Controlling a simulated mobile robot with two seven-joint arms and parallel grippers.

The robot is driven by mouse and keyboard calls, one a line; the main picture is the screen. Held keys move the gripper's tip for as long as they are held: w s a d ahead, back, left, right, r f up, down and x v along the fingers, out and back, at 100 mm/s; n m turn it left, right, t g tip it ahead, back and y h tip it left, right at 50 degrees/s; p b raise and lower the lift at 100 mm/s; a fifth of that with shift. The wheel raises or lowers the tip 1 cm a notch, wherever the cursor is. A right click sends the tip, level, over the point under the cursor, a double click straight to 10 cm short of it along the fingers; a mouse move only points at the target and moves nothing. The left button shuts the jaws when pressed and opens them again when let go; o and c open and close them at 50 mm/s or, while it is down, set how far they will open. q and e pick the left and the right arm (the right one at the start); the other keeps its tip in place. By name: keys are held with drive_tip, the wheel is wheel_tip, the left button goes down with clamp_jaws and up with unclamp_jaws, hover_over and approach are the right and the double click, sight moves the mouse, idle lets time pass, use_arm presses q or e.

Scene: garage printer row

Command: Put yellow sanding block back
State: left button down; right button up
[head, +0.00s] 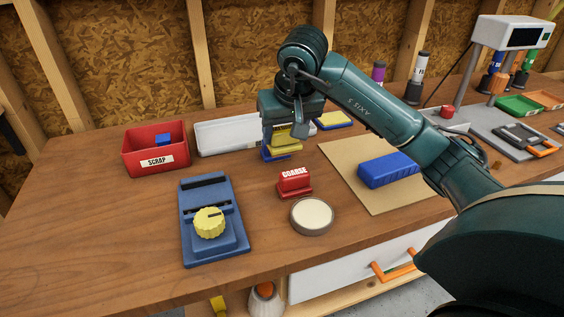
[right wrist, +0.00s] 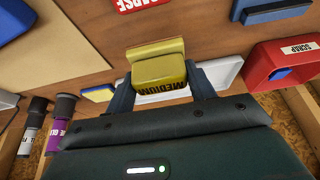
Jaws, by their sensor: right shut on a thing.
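The yellow sanding block (right wrist: 160,72) is marked MEDIUM and sits between the two fingers of my right gripper (right wrist: 163,88) in the right wrist view. My right gripper (head: 284,135) is shut on it. In the head view the yellow block (head: 286,141) shows below the gripper, partly hidden by a finger, by the right end of the white tray (head: 228,136). Whether it touches the table I cannot tell. A red block marked COARSE (head: 294,181) stands on the table in front of it. My left gripper is not in view.
A red SCRAP bin (head: 155,155) stands at the left. A blue device with a yellow knob (head: 209,222) and a round tin (head: 312,215) are in front. A blue block (head: 388,170) lies on a tan sheet (head: 373,202). A yellow-and-blue pad (head: 334,121) lies behind.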

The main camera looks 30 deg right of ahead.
drive_tip(key=shift+f, duration=3.15)
drive_tip(key=shift+f, duration=0.1)
drive_tip(key=o, duration=0.9)
drive_tip(key=shift+r, duration=0.25)
drive_tip(key=shift+p+v, duration=0.4)
drive_tip(key=shift+v, duration=5.5)
drive_tip(key=shift+s+f, duration=0.1)
